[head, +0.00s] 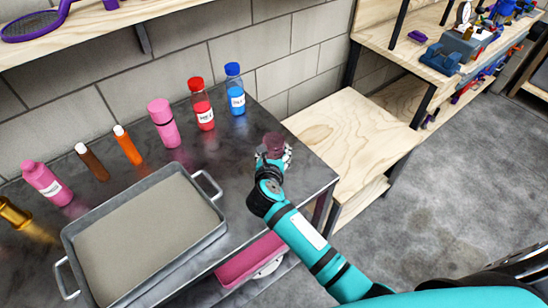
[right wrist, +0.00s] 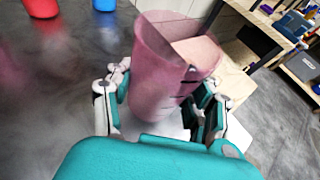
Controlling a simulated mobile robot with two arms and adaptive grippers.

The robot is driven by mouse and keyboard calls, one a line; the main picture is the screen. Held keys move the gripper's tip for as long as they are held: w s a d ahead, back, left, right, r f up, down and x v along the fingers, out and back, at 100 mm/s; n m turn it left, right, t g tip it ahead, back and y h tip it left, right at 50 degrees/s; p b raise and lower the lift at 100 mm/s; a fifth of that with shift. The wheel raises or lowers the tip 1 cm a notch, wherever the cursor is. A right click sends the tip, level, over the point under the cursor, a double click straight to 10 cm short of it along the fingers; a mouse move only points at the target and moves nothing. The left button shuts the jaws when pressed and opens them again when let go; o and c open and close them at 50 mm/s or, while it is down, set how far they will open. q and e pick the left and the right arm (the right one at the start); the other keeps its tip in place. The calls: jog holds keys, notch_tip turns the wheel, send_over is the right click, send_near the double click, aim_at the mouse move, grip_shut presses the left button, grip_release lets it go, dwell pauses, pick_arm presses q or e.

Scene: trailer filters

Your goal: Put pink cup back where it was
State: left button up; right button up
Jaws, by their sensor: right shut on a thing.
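The pink cup (head: 274,142) is at the right end of the dark metal table (head: 290,190), in the hold of my right gripper (head: 273,155). In the right wrist view the pink cup (right wrist: 172,70) is large, open at the top and slightly tilted in the picture. The fingers of my right gripper (right wrist: 165,105) are shut around its lower part from both sides. I cannot tell whether the cup's base touches the table. My left gripper is not in view.
A grey tray (head: 216,232) with handles fills the table's front left. Several bottles stand along the wall, including a red one (head: 203,108) and a blue one (head: 236,95). A wooden shelf unit (head: 350,130) adjoins the right. A pink bin (head: 250,260) sits below the tabletop.

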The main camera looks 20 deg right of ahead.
jog(key=f, duration=0.3)
jog(key=shift+w+d+f, duration=0.1)
jog(key=shift+w+d, duration=0.05)
jog(key=shift+w, duration=0.05)
jog(key=shift+f, duration=0.15)
jog(key=shift+f, duration=0.25)
jog(key=o, duration=1.3)
jog(key=shift+c, duration=0.2)
jog(key=shift+r, duration=0.1)
